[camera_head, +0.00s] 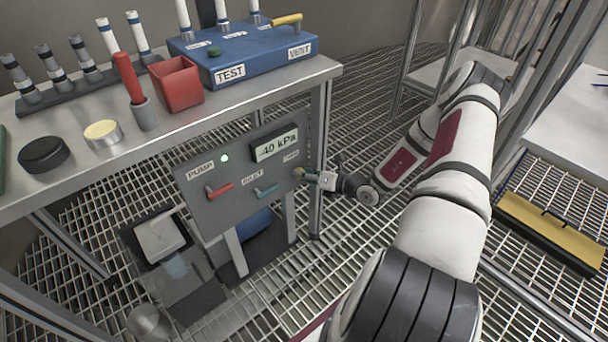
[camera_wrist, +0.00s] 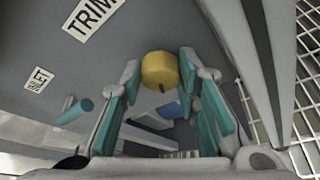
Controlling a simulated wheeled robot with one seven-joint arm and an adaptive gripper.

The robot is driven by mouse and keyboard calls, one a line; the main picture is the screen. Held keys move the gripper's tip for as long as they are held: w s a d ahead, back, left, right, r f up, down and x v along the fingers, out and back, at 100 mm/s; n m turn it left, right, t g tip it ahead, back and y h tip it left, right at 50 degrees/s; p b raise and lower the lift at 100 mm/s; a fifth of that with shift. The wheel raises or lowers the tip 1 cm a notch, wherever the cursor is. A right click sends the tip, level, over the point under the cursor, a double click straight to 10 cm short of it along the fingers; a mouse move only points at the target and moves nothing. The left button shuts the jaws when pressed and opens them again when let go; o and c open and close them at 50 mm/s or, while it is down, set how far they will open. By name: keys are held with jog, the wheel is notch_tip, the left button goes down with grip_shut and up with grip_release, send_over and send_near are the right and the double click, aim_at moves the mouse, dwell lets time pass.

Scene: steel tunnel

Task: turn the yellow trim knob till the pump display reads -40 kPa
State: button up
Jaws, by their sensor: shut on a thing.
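The grey pump panel (camera_head: 225,200) stands under the bench edge. Its display (camera_head: 275,146) reads -40 kPa, though the minus sign is small. The yellow trim knob (camera_head: 298,172) is on the panel's right side, below the TRIM label. It also shows in the wrist view (camera_wrist: 159,70) between the teal-padded fingertips. My gripper (camera_head: 309,177) reaches the panel from the right and is shut on the knob. It also shows in the wrist view (camera_wrist: 159,74). The fingers partly hide the knob in the head view.
A red lever (camera_head: 220,190) and a teal lever (camera_head: 266,191) stick out of the panel left of the knob. A green lamp (camera_head: 224,158) is lit by the PUMP label. A bench leg (camera_head: 319,150) stands close behind my gripper. A blue TEST/VENT box (camera_head: 265,55) is on the bench.

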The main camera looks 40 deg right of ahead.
jog(key=shift+n+h+p, duration=0.5)
jog(key=shift+n+p, duration=0.3)
jog(key=shift+p, duration=0.3)
jog(key=o, duration=1.2)
jog(key=v, duration=1.2)
jog(key=shift+r, duration=0.2)
